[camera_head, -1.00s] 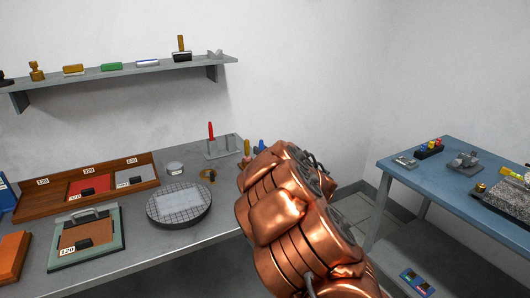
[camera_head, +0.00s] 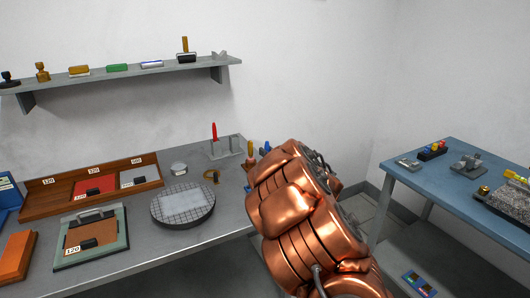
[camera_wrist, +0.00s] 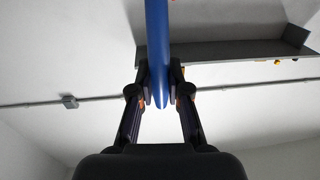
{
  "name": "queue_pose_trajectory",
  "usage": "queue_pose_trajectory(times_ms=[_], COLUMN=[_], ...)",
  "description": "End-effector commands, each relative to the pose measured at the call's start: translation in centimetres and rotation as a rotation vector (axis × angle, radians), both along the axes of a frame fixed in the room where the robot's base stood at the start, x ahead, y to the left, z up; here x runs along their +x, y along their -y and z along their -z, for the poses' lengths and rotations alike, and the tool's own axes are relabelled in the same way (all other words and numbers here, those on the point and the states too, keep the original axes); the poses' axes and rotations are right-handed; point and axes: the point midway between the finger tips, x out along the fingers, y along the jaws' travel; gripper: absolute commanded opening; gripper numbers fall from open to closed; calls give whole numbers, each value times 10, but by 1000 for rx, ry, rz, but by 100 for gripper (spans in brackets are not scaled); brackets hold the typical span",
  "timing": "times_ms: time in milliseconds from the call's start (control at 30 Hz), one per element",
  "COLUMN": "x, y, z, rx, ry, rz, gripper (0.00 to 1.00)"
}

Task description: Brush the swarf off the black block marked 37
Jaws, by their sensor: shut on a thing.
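My gripper (camera_wrist: 159,88) is shut on a long blue handle-like thing (camera_wrist: 157,30) in the wrist view. The blue thing narrows to a rounded end between the fingers, and its other end runs out of the top of the picture. I cannot tell whether it carries bristles. In the head view my copper arm hides the gripper. I cannot make out a black block marked 37 or any swarf on one. Small black blocks (camera_head: 93,191) lie on the left bench, and a black block with coloured tops (camera_head: 432,151) stands on the blue table; no 37 is readable.
The grey bench (camera_head: 130,262) holds a wooden tray (camera_head: 35,207), a round gridded plate (camera_head: 183,222) and a rack with a red-handled tool (camera_head: 214,132). A wall shelf (camera_head: 120,73) carries small items. The blue table (camera_head: 430,180) stands at right, with a floor gap between.

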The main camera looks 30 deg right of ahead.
Motion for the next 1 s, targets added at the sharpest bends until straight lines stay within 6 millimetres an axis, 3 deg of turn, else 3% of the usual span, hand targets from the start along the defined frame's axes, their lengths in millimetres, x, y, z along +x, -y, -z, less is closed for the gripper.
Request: queue_pose_trajectory(times_ms=[467, 1000], x=[0, 0], y=[3, -18], z=[0, 0], rx=[-1, 0], ry=[0, 1], rz=[0, 1], gripper=[0, 0])
